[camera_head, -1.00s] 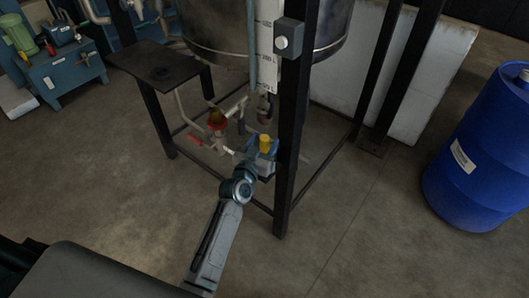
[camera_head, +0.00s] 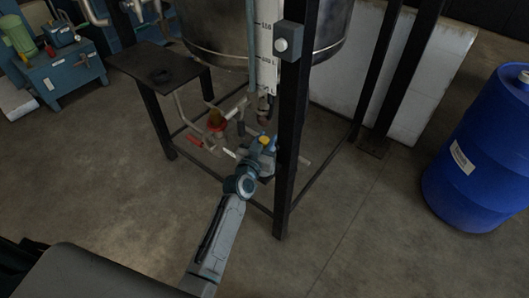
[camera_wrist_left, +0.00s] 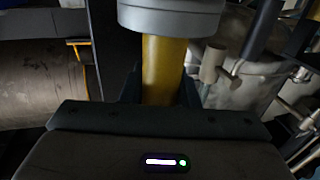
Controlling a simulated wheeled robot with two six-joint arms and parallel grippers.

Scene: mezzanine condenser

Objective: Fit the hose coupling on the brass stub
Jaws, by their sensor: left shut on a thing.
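My left gripper (camera_head: 262,150) is shut on the hose coupling, a yellow cylinder (camera_head: 265,139). It is beside the black frame post under the steel tank. In the left wrist view the yellow body of the coupling (camera_wrist_left: 163,68) stands between the fingers, with a wide grey collar (camera_wrist_left: 171,14) at its upper end. The fingers hide its lower part. I cannot surely make out the brass stub; a small fitting (camera_head: 264,108) hangs below the tank, above the coupling and apart from it. My right gripper is not in view.
The black post (camera_head: 292,130) stands close to the right of my left gripper. A red-handled valve (camera_head: 196,141) and pipes are to the left. A small black table (camera_head: 150,62) and a blue drum (camera_head: 480,150) stand farther out. The front floor is clear.

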